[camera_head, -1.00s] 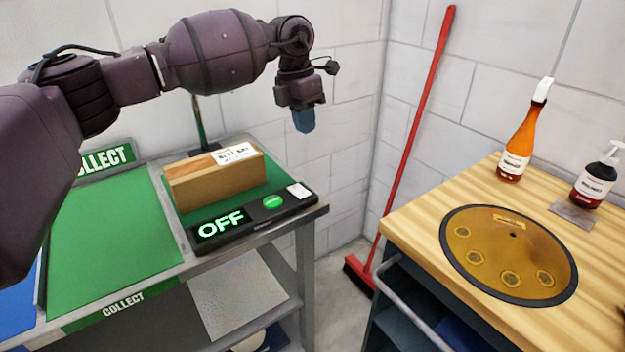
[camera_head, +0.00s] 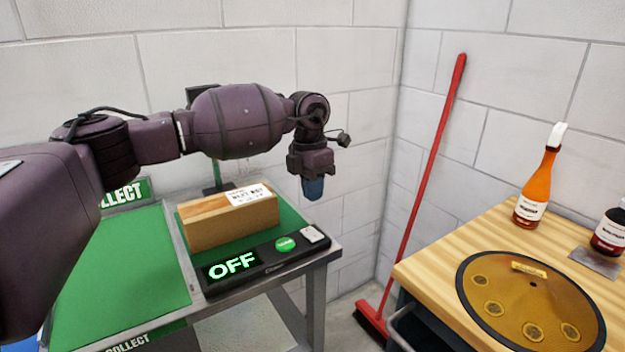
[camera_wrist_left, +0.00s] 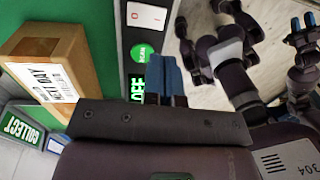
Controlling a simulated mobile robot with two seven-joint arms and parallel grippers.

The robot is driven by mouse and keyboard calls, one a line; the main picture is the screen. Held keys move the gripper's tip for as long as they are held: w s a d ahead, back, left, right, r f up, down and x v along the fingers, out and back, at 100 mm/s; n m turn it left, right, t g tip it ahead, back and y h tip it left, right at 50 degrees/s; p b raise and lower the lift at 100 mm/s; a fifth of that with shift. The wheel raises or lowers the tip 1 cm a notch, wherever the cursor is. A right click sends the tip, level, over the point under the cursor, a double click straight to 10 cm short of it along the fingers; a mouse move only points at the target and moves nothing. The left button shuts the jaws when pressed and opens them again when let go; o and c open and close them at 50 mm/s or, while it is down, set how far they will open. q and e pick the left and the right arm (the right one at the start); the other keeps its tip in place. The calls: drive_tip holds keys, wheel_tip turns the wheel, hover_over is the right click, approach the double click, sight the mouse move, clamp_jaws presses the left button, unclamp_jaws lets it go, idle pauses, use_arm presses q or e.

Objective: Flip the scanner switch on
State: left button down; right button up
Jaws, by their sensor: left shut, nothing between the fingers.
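The scanner is a black panel (camera_head: 262,262) along the front of the green bench, with a lit display (camera_head: 231,264) reading OFF and a round green button (camera_head: 285,244). Its white rocker switch (camera_head: 313,234) is at the panel's right end; in the left wrist view the switch (camera_wrist_left: 146,15) shows the marks O and I. My left gripper (camera_head: 313,188) is shut and empty, with blue fingertips pointing down. It appears above the switch, apart from it. In the left wrist view its fingers (camera_wrist_left: 166,75) overlap the panel near the display. My right gripper (camera_wrist_left: 302,22) shows small there, its blue fingertips apart.
A cardboard box (camera_head: 228,220) with a white label sits on the green mat behind the panel. A red broom (camera_head: 430,170) leans in the corner. A wooden-topped table (camera_head: 440,262) at right holds a gold drum (camera_head: 530,305), an orange bottle (camera_head: 537,185) and a dark bottle (camera_head: 610,232).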

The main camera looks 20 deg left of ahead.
sight(316, 236)
use_arm(q)
drive_tip(key=f, duration=0.8)
drive_tip(key=shift+s+d+b, duration=0.3)
drive_tip(key=shift+d+b, duration=0.1)
drive_tip(key=shift+f, duration=0.45)
drive_tip(key=shift+s+f, duration=0.1)
drive_tip(key=shift+f, duration=0.15)
